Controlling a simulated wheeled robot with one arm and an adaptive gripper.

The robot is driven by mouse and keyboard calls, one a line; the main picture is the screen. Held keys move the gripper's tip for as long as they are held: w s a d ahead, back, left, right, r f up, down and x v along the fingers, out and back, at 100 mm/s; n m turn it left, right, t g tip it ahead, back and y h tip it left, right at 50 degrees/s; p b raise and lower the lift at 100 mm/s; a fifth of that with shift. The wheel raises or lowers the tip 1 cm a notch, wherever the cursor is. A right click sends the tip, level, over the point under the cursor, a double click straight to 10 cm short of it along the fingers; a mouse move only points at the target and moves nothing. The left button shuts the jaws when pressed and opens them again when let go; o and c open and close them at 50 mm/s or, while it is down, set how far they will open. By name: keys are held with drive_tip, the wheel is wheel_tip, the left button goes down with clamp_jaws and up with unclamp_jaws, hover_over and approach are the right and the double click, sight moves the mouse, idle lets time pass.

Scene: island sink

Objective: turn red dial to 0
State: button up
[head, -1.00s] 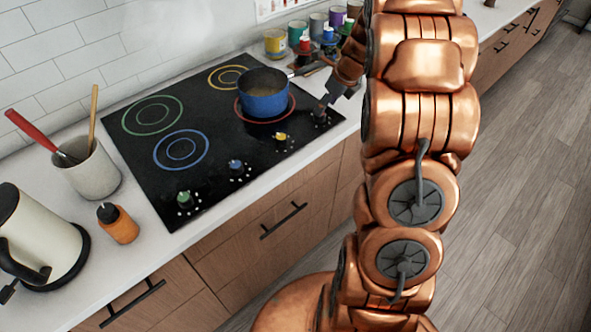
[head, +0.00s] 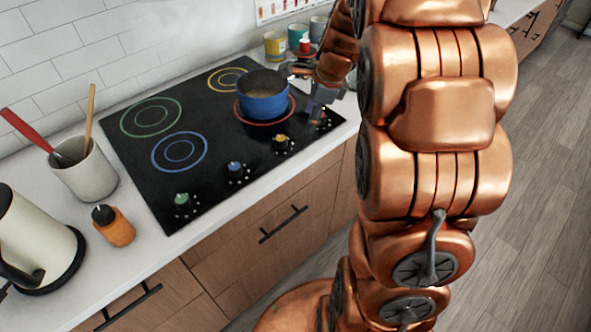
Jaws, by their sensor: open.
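The black cooktop (head: 215,130) has a row of dials along its front edge. Green (head: 181,198), blue (head: 235,168) and yellow (head: 281,139) dials show. The red dial at the right end of the row is largely hidden by my gripper; only white marks show there, and its setting cannot be read. My gripper (head: 316,111) is open and points down over that spot. I cannot tell whether its fingers touch the dial.
A blue pot (head: 263,97) stands on the red-ringed burner (head: 240,115), close to my gripper. Several colored cups (head: 275,45) stand behind. A utensil crock (head: 87,172), orange bottle (head: 115,226) and kettle (head: 35,245) are at the left.

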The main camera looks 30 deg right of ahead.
drive_tip(key=s+a+n+g+b, duration=0.1)
drive_tip(key=s+a+n+g, duration=0.1)
drive_tip(key=s+a+n, duration=0.9)
drive_tip(key=s+n, duration=0.1)
drive_tip(key=s, duration=0.1)
drive_tip(key=shift+s+a, duration=0.3)
drive_tip(key=shift+r+g, duration=0.1)
drive_tip(key=shift+g, duration=0.2)
